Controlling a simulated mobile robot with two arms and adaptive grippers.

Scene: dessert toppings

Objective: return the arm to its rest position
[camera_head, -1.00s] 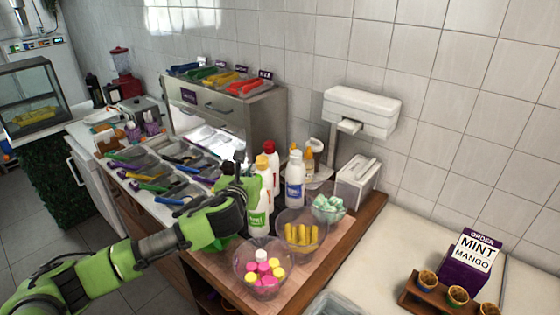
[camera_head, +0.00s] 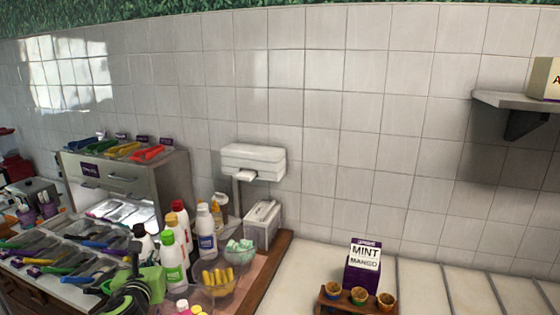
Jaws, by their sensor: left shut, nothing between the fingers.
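My left gripper (camera_head: 136,256) shows at the lower left of the head view, at the end of my green arm. Its fingers point up and are closed with nothing between them. It is in front of the topping trays and to the left of the sauce bottles. The nearest is a white bottle with a green cap (camera_head: 172,262). Most of my left arm is cut off by the bottom edge. My right gripper does not show.
Bowls of yellow pieces (camera_head: 218,281) and mint-coloured pieces (camera_head: 240,250) stand right of the bottles. Topping trays (camera_head: 62,262) with coloured handles lie left. An order sign (camera_head: 364,265) stands behind a cup holder (camera_head: 330,303). The right counter (camera_head: 425,285) has free room.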

